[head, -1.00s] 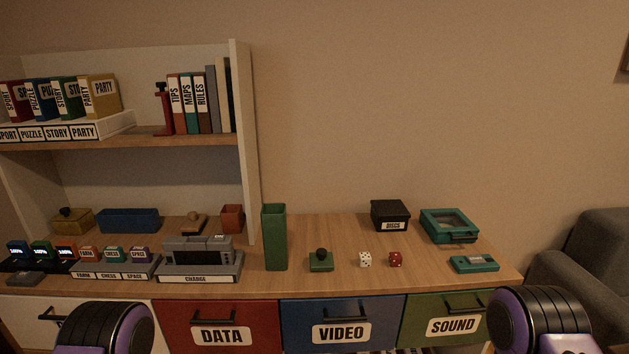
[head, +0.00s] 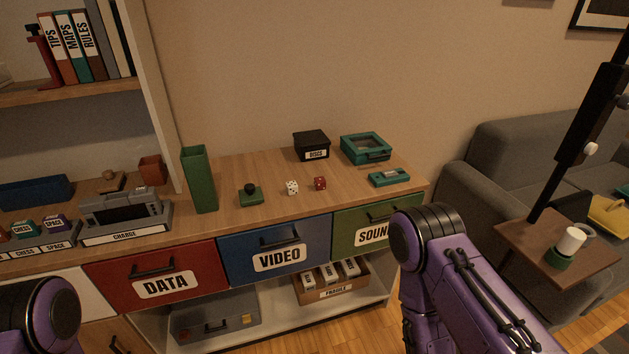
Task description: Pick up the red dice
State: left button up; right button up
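The red dice (head: 320,184) lies on the wooden cabinet top (head: 240,168), towards its right end. A white dice (head: 292,188) lies just left of it, a small gap apart. Two purple and black arm parts of mine show at the lower left and lower right of the head view. Neither gripper's fingers are in view. Nothing touches the red dice.
Near the dice are a green joystick (head: 250,195), a tall green bin (head: 200,180), a black DISCS box (head: 311,145), a teal case (head: 366,148) and a teal handheld (head: 389,179). Drawers sit below. A small side table (head: 556,240) and sofa (head: 480,180) stand right.

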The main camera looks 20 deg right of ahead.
aim_at(320, 183)
jog(key=u, duration=0.2)
jog(key=k, duration=0.3)
jog(key=z, duration=1.25)
jog(key=i, duration=1.35)
jog(key=u, duration=0.55)
